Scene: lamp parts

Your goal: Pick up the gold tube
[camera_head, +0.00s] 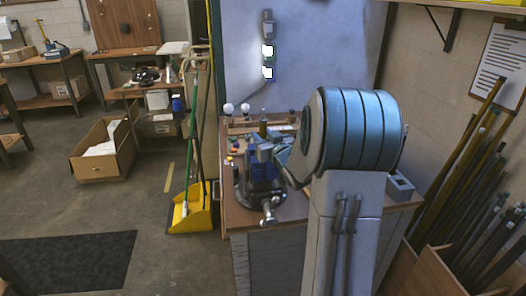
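A small upright, dull gold-brown piece (263,129) on the workbench (232,215) may be the gold tube; it is too small to be sure. My arm covers much of the bench top to its right. The end of my arm, with my gripper (268,151), seems to be just below that piece in the picture, over the blue bench vise (262,172). The fingers are too small and overlapped to show whether they are open, shut or touching anything.
Two white bulbs (236,108) stand at the bench's back left, near small coloured parts. A grey block (399,187) lies at the right. Long rods and tubes (470,160) lean in a box at the right wall. A yellow dustpan (190,213) stands left of the bench.

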